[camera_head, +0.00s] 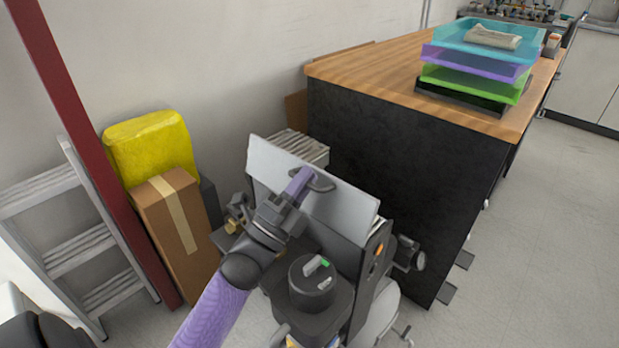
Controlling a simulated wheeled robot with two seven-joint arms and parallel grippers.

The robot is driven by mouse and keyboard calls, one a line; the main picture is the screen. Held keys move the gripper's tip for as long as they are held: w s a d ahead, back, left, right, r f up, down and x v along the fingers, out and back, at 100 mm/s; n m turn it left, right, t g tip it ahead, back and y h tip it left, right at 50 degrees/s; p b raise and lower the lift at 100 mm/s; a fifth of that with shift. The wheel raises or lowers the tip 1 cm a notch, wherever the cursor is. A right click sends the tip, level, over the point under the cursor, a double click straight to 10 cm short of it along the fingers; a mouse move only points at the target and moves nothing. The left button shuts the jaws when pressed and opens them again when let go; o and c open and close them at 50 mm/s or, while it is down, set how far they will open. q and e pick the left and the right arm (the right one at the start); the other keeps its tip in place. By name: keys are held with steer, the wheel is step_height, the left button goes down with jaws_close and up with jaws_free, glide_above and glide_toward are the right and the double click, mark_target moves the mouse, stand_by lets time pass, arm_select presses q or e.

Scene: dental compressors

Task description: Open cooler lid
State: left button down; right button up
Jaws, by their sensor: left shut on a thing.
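The cooler lid (340,212) is a flat light-grey panel on the dark machine in the middle of the head view. It stands tilted, with a dark handle (322,183) on its face. My left gripper (302,182) reaches up from below and is shut on this handle; its fingers cover part of it. Below the panel is the machine's dark body (345,295) with a round black cap (312,283). The hinge and the inside of the cooler cannot be made out. My right gripper is not in view.
A black cabinet with a wooden top (385,65) stands close at the right, with stacked trays (478,70) on it. At the left are a cardboard box (172,225), a yellow bundle (150,145), a red post (85,150) and a ladder (75,245). Floor at the right is clear.

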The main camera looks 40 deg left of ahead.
arm_select(q)
steer(key=shift+s+f+t+b, duration=0.2)
steer(key=shift+s+t+b, duration=0.15)
steer(key=shift+s, duration=0.15)
steer(key=shift+s+f+t+b, duration=0.15)
steer(key=shift+s+t+b, duration=0.2)
steer(key=shift+s, duration=0.15)
steer(key=c, duration=0.7)
jaws_free()
steer(key=shift+c, duration=0.2)
steer(key=v, duration=0.7)
steer(key=shift+s+a+f, duration=0.1)
steer(key=shift+s+f, duration=0.1)
